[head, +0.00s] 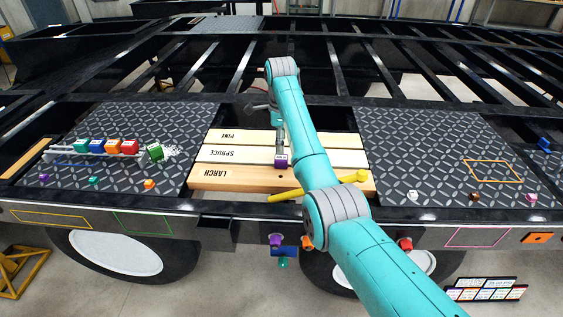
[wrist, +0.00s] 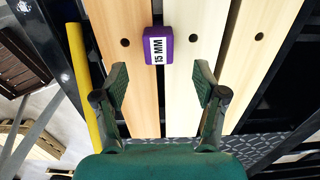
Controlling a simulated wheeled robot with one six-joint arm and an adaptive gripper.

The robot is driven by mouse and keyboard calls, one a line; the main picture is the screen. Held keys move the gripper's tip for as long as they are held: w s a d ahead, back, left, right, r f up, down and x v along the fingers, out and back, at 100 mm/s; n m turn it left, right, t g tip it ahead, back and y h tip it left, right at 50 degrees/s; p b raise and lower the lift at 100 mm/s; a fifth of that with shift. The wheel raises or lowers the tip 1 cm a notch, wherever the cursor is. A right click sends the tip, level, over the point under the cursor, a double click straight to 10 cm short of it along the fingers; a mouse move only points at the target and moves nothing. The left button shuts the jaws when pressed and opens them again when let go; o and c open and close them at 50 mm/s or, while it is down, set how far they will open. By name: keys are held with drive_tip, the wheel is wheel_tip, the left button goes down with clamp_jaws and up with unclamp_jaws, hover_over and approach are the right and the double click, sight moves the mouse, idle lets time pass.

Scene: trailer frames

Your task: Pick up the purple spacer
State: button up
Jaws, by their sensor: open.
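The purple spacer (wrist: 158,36), a small block with a white "15 MM" label, sits at the seam between two wooden boards in the wrist view. In the head view the purple spacer (head: 281,164) is at the border of the SPRUCE and LARCH boards. My gripper (wrist: 161,78) is open and empty. Its two green fingers are spread wider than the spacer, which shows beyond the fingertips, between their lines. In the head view my gripper (head: 281,148) is just above and behind the spacer; its fingers are too small to make out.
A yellow bar (head: 316,188) lies across the LARCH board (head: 228,178), close to the spacer. Several coloured blocks (head: 113,146) stand in a row on the left tread plate (head: 110,176). The right tread plate (head: 420,145) is mostly clear, with small pieces near its front edge.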

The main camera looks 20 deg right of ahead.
sight(281, 157)
wheel_tip(281, 157, down, 8)
drive_tip(key=shift+s+r, duration=0.15)
drive_tip(key=shift+r, duration=0.1)
drive_tip(key=shift+c, duration=0.3)
drive_tip(key=c, duration=1.2)
